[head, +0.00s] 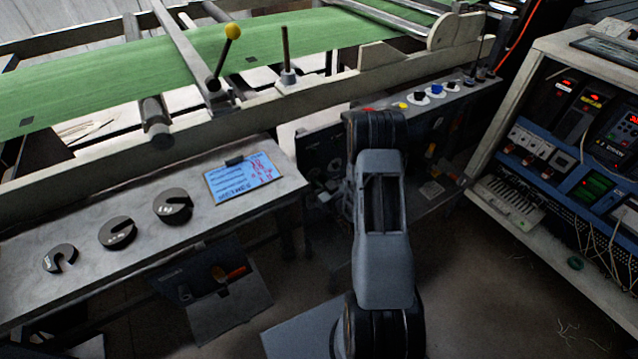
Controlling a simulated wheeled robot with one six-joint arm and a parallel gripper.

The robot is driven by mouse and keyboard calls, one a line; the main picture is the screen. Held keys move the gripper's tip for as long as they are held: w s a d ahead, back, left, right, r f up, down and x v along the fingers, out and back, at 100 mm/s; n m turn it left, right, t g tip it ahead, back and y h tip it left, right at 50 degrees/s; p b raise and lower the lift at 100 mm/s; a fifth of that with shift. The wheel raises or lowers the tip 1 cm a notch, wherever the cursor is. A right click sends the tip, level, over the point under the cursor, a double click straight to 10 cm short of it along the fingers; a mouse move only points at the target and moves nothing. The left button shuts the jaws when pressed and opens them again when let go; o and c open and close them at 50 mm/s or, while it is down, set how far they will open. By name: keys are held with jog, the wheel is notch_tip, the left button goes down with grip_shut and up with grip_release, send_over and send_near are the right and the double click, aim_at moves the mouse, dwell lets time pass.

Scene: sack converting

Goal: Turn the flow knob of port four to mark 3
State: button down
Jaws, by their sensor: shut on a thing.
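A dark control panel (319,143) stands beyond my arm, below the conveyor frame. My own raised arm covers its middle. Small knobs or fittings show on the panel face left of my arm, too dark and small to read. I cannot make out port four, its flow knob or its marks. My gripper is hidden behind my arm, and its jaws and anything between them do not show. Grey parts beside the arm's left edge are too unclear to identify.
A grey bench (80,245) at left carries several slotted dark weights (117,232) and a blue note board (243,180). A green web (270,38) runs behind.

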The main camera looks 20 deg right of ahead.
jog(key=m+h+b, duration=0.1)
jog(key=m, duration=2.5)
jog(key=shift+a+r, duration=0.1)
jog(key=shift+m+p, duration=0.75)
jog(key=shift+m, duration=3.55)
jog(key=c, duration=1)
grip_release()
